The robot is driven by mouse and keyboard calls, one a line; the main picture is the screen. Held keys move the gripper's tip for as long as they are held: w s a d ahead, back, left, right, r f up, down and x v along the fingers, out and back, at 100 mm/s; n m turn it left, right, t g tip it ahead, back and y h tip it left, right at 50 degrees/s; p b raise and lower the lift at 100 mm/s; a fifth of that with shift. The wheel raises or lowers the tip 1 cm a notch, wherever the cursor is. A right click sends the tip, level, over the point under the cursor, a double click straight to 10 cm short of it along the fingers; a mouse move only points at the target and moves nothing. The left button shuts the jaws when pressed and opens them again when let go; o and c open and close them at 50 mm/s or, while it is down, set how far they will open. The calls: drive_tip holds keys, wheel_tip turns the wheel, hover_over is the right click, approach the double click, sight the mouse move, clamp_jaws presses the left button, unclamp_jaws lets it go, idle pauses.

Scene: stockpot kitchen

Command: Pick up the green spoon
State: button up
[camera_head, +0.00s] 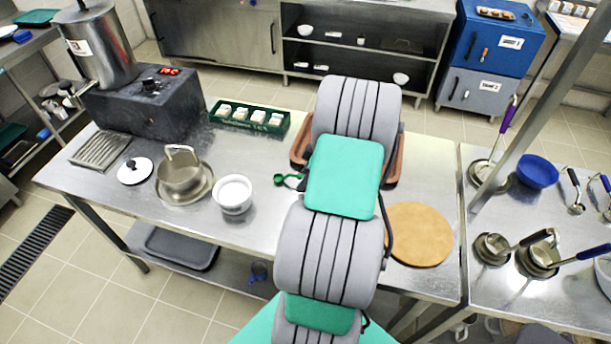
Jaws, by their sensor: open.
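A small green spoon (281,179) lies on the steel table (330,240) in the head view, near the middle. Its round bowl shows at the left, and its right part runs up to my arm, which may cover some of it. My grey and teal arm reaches up across the middle of the table. My gripper is hidden behind the arm, so its place relative to the spoon cannot be told.
A white bowl (233,194) and a pot (180,176) stand left of the spoon. A green crate (249,119) lies behind it. A brown tray (299,152) is partly behind my arm. A round wooden board (419,234) lies right.

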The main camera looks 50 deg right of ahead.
drive_tip(key=shift+f, duration=0.1)
drive_tip(key=shift+c, duration=0.4)
clamp_jaws()
idle(0.9)
